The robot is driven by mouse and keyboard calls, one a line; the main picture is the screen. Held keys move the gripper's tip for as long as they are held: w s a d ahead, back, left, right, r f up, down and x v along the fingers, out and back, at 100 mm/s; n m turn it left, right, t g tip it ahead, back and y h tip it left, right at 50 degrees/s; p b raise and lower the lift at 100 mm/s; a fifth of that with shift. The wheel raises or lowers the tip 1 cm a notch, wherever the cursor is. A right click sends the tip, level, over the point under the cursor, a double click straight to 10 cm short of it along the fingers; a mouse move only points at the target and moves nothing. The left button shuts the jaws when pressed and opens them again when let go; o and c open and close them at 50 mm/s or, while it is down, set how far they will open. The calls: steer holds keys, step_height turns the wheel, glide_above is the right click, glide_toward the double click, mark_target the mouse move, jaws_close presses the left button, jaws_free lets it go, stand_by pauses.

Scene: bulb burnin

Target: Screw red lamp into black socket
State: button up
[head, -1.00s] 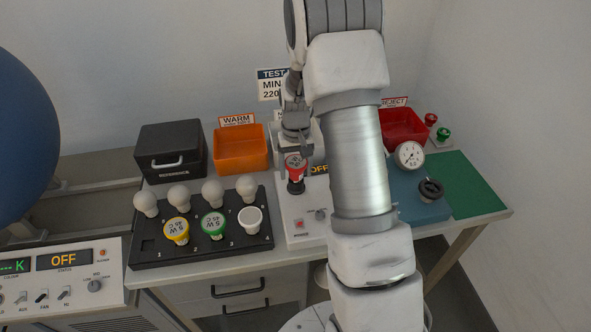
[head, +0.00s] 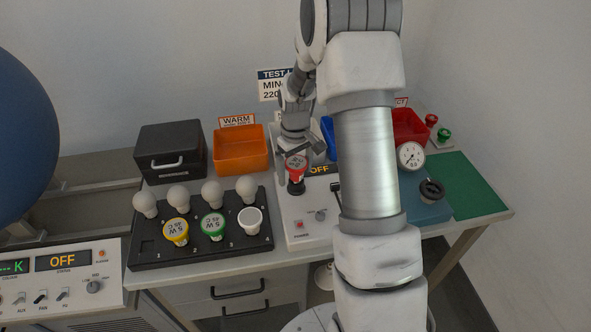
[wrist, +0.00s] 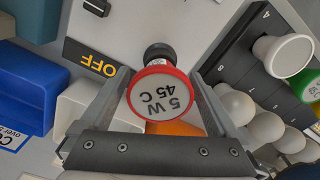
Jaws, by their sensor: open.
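The red lamp (head: 296,166), with a red rim and a pale face marked 5 W 45 C, stands upright in or on the black socket (head: 296,188) of the white test unit. How deep it sits cannot be told. In the wrist view the lamp (wrist: 160,97) lies between my two fingers, with the black socket (wrist: 159,51) partly hidden behind it. My gripper (head: 304,151) is open around the lamp, with a visible gap beside each finger (wrist: 162,95).
A black rack (head: 165,250) with white bulbs and yellow-, green- and white-rimmed lamps stands left. The test unit's display (head: 320,169) reads OFF. An orange bin (head: 240,150) stands behind left, a red bin (head: 408,126) behind right. A teal gauge box (head: 425,208) stands right.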

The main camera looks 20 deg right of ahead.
steer(key=n, duration=0.2)
steer(key=n+p, duration=0.1)
steer(key=n, duration=0.2)
steer(key=shift+s+a+r+n, duration=0.1)
steer(key=shift+s+n, duration=0.05)
steer(key=shift+n, duration=0.15)
steer(key=n+p, duration=0.1)
steer(key=n, duration=0.3)
steer(key=shift+s, duration=0.1)
steer(key=n+p, duration=0.1)
steer(key=n, duration=0.2)
steer(key=n+p, duration=0.2)
steer(key=n, duration=0.1)
steer(key=shift+s+a+r, duration=0.1)
steer(key=shift+a+r, duration=0.05)
steer(key=shift+n+p, duration=0.5)
steer(key=shift+n, duration=0.2)
steer(key=shift+f+n, duration=0.25)
steer(key=shift+n, duration=0.15)
